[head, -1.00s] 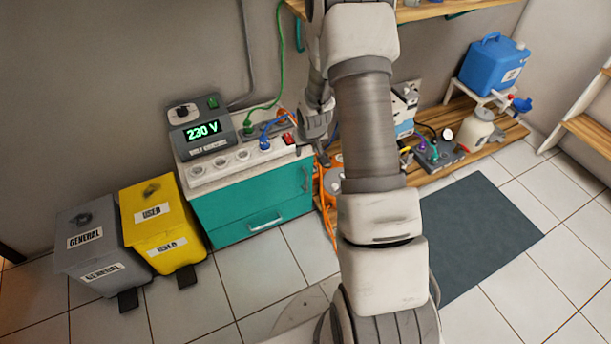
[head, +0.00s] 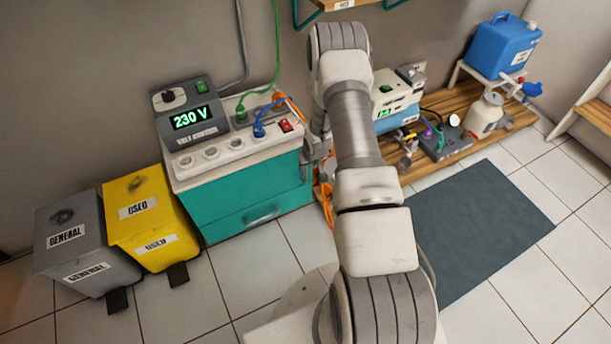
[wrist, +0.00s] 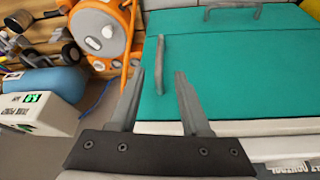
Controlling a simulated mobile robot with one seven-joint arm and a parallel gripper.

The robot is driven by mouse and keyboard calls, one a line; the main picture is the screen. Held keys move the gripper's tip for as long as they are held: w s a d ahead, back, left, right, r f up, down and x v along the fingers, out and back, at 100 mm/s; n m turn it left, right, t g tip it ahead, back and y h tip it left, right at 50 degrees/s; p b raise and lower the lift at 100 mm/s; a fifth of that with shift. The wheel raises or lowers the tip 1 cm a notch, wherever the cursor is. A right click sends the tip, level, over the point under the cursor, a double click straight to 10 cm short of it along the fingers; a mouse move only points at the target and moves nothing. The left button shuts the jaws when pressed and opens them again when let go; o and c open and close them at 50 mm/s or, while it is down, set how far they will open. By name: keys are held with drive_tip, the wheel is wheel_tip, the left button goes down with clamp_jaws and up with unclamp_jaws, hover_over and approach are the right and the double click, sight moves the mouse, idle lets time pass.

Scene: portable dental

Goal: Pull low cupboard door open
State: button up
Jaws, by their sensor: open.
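The low cupboard is teal with a white top. Its door (head: 240,190) shows in the head view, and in the wrist view the door (wrist: 230,75) fills the upper right. A grey bar handle (wrist: 161,62) lies along the door's edge; it also shows in the head view (head: 305,173). The door looks shut. My gripper (wrist: 160,78) is open and empty, with its fingertips on either side of the handle's near end in the picture. I cannot tell whether they touch it. In the head view, my arm hides most of the gripper.
A teal panel with a horizontal handle (head: 261,214) lies below the door. Yellow (head: 152,220) and grey (head: 85,240) bins stand left of the cupboard. An orange device (wrist: 103,35) and a blue cylinder (wrist: 45,80) are beside it. A dark mat (head: 480,230) lies on open floor.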

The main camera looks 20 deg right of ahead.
sight(306, 171)
drive_tip(key=b+x, duration=0.3)
drive_tip(key=x, duration=0.7)
drive_tip(key=shift+c, duration=0.2)
drive_tip(key=shift+r, duration=0.1)
clamp_jaws()
drive_tip(key=shift+s, duration=0.1)
idle(0.8)
